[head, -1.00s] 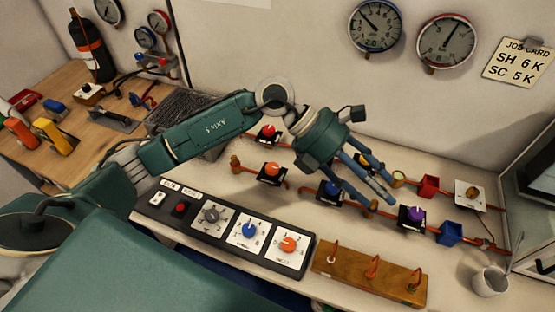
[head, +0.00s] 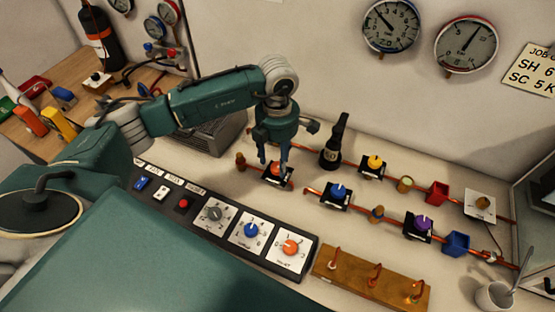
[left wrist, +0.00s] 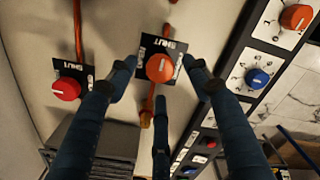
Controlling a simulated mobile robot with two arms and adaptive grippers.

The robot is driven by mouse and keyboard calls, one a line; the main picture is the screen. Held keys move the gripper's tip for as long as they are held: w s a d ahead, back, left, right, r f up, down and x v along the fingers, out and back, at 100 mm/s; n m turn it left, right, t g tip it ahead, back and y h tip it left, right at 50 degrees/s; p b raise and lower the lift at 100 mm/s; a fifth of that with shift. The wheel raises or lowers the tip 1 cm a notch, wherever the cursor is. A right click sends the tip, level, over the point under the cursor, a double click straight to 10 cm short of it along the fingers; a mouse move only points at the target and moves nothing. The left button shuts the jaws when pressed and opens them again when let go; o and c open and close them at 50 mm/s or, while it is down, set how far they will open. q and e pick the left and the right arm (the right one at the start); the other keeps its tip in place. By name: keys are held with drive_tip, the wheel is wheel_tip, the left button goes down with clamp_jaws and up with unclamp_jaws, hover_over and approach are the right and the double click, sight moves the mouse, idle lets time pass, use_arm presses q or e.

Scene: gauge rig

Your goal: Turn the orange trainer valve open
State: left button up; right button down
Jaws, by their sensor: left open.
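The orange trainer valve (head: 277,170) is a round orange knob on a black plate, set in a copper pipe line on the bench. In the left wrist view the orange knob (left wrist: 160,68) and its printed plate show between the spread fingers. My left gripper (head: 272,158) points down over this valve, open, with its fingers around or just above the knob. I cannot tell whether they touch it. The gripper partly covers the knob in the head view. My right gripper is not in view.
A red valve (left wrist: 66,88) is close by in the left wrist view. A control panel (head: 228,222) with another orange knob (head: 291,247) lies in front.

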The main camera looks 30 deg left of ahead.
sight(278, 169)
use_arm(q)
wheel_tip(278, 169, down, 2)
drive_tip(key=shift+f, duration=0.3)
drive_tip(key=c, duration=1.2)
